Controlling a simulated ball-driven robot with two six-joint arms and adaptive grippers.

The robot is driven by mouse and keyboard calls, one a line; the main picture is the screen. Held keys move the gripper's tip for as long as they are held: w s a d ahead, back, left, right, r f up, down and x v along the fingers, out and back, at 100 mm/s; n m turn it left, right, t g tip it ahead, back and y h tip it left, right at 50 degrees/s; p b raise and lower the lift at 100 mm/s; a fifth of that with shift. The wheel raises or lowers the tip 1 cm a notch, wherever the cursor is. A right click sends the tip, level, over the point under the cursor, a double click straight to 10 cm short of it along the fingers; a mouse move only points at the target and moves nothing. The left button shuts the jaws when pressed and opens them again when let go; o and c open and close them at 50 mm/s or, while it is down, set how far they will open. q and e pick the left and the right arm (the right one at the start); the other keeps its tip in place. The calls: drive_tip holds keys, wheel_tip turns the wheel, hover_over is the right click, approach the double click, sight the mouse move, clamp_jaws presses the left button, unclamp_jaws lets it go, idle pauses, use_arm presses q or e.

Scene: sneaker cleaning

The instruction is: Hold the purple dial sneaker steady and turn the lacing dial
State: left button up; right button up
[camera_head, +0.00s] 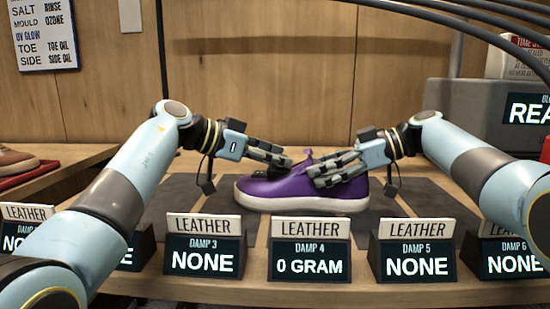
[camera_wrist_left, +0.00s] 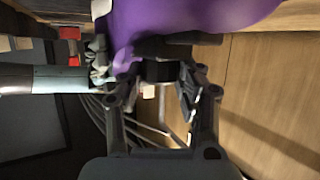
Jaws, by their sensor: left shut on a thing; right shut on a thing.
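The purple sneaker (camera_head: 290,190) with a white sole stands upright on a dark mat in the middle of the bench, toe to the left. My left gripper (camera_head: 284,160) is over its upper front and shut on a dark part there, which looks like the lacing dial (camera_head: 282,167). In the left wrist view the fingers (camera_wrist_left: 165,55) close around a dark piece beside the purple upper (camera_wrist_left: 190,14). My right gripper (camera_head: 322,172) is shut on the heel half of the sneaker, its fingers lying across the side. The fingers hide much of the dial and the shoe's collar.
Display boxes marked DAMP 3 (camera_head: 205,262), DAMP 4 (camera_head: 310,265) and DAMP 5 (camera_head: 417,266) line the front edge, topped by LEATHER signs. A brown shoe (camera_head: 15,162) sits on a red mat at far left. A grey machine (camera_head: 475,125) stands at right.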

use_arm(q)
drive_tip(key=m+g, duration=0.1)
drive_tip(key=m+g+h, duration=0.1)
drive_tip(key=m+g, duration=0.2)
drive_tip(key=g, duration=0.1)
drive_tip(key=shift+w+f+m+h, duration=0.1)
drive_tip(key=shift+w+m+h, duration=0.2)
drive_tip(key=shift+s+m+g, duration=0.1)
drive_tip(key=shift+m+g, duration=0.2)
drive_tip(key=shift+g, duration=0.1)
drive_tip(key=o, duration=1.2)
drive_tip(key=v, duration=1.2)
drive_tip(key=shift+a, duration=0.1)
